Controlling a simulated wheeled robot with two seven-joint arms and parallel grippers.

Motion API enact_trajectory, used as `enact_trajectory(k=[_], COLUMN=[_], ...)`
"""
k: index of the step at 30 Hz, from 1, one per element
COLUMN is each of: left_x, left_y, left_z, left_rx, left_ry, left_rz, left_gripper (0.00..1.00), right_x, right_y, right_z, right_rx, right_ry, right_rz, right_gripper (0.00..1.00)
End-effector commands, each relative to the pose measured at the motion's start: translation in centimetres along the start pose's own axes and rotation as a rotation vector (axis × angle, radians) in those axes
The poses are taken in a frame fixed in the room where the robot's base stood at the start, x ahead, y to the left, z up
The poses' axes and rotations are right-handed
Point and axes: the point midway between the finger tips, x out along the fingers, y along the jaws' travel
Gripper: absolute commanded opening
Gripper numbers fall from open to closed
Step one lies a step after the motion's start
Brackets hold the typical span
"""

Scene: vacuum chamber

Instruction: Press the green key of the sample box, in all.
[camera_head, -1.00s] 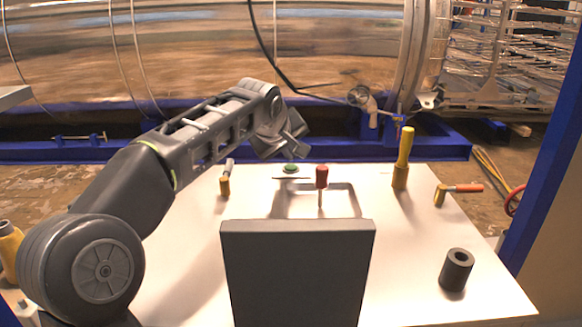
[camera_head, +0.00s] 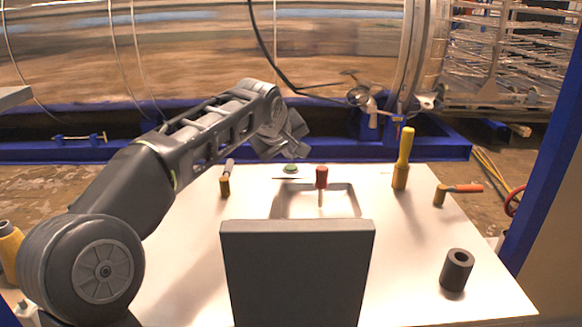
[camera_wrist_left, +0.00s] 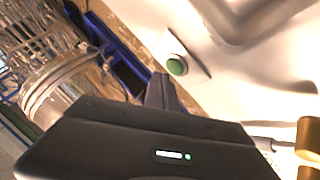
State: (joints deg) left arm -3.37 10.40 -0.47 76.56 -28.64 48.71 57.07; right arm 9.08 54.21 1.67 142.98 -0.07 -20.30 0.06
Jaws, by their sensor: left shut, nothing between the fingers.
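The green key (camera_head: 291,168) is a round button on a pale plate near the far edge of the white table. It also shows in the left wrist view (camera_wrist_left: 177,66), just beyond the fingertips. The sample box itself I cannot make out for certain; a recessed, pale rectangular frame (camera_head: 352,200) lies just nearer than the key. My left gripper (camera_head: 298,145) is shut and empty, just above the key in the head view. In the left wrist view its fingers (camera_wrist_left: 161,84) point up beside the key; a gap shows between them and it. My right gripper is not in view.
A red-handled tool (camera_head: 321,178) stands by the frame. A yellow-handled tool (camera_head: 404,160) stands to its right. An orange-handled tool (camera_head: 462,188) and a black hollow cylinder (camera_head: 456,270) are at the right. A dark panel (camera_head: 297,275) stands in front.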

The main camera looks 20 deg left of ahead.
Motion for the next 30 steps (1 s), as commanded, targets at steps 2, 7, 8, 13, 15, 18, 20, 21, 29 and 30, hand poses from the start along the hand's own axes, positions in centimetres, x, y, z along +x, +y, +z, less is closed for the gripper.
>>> enact_trajectory(k=[2, 7, 8, 13, 15, 18, 20, 21, 29, 30], left_x=[0.00, 0.00, 0.00, 0.13, 0.31, 0.54, 0.61, 0.61, 0.56, 0.57], left_y=[0.00, 0.00, 0.00, -0.09, -0.23, -0.40, -0.45, -0.45, -0.42, -0.43], left_z=[0.00, 0.00, 0.00, 0.09, 0.23, 0.41, 0.46, 0.47, 0.42, 0.43], left_rx=[0.000, 0.000, 0.000, 0.000, 0.000, 0.000, 0.000, 0.000, 0.000, 0.000], left_ry=[0.000, 0.000, 0.000, 0.000, 0.000, 0.000, 0.000, 0.000, 0.000, 0.000], left_rz=[0.000, 0.000, 0.000, 0.000, 0.000, 0.000, 0.000, 0.000, 0.000, 0.000], left_gripper=[0.00, 0.00, 0.00, 0.00, 0.00, 0.00, 0.00, 0.00, 0.00, 0.00], right_x=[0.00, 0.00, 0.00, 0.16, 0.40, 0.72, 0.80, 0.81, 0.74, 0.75], right_y=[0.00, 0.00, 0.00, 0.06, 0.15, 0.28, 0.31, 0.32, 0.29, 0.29], right_z=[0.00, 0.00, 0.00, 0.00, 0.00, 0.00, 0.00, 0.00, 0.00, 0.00], right_rx=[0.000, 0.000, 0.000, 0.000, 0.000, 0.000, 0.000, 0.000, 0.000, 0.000], right_ry=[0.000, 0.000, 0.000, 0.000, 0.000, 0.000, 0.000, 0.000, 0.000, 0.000], right_rz=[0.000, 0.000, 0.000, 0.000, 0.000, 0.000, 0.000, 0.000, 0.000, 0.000], right_gripper=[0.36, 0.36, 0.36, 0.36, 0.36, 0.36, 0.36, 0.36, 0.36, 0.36])
